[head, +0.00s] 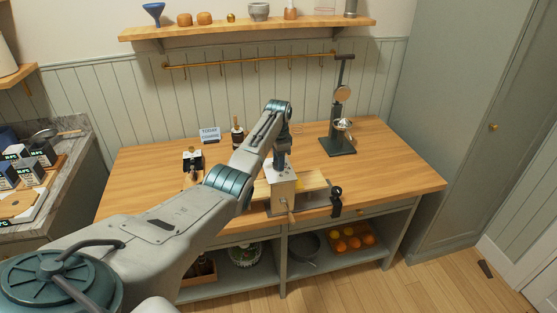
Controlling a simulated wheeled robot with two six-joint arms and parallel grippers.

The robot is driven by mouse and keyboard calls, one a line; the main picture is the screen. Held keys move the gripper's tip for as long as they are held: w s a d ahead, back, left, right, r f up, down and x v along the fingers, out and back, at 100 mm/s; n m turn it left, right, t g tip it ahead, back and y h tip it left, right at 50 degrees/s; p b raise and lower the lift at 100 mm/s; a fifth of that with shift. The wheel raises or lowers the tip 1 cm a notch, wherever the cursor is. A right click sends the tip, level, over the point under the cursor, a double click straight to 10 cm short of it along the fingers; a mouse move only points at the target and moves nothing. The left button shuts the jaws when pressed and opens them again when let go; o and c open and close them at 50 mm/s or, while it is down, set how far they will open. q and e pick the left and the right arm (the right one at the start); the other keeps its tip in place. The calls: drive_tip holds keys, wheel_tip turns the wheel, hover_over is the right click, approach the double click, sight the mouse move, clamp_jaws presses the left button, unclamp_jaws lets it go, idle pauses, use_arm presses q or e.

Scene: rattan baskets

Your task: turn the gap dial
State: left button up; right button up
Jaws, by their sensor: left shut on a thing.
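A pale box-shaped device (283,188) stands near the front edge of the wooden table (395,170), with a crank-like handle (291,214) on its front. My left arm reaches in from the left, and my left gripper (281,161) points down onto the top of the device. It is shut on the gap dial there. The gripper hides the dial, so its markings and angle cannot be seen. My right gripper is not in view.
A dark green press stand (340,142) is behind right. The table's right end is clear.

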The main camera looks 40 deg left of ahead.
use_arm(q)
drive_tip(key=n+p, duration=0.1)
drive_tip(key=n, duration=0.3)
drive_tip(key=shift+r+p, duration=0.15)
drive_tip(key=shift+p, duration=0.25)
drive_tip(key=n+p, duration=0.1)
drive_tip(key=n, duration=0.2)
drive_tip(key=shift+n, duration=0.4)
drive_tip(key=n+p, duration=0.1)
drive_tip(key=n, duration=0.4)
drive_tip(key=shift+n+p, duration=0.45)
drive_tip(key=shift+n, duration=0.75)
drive_tip(key=o, duration=1)
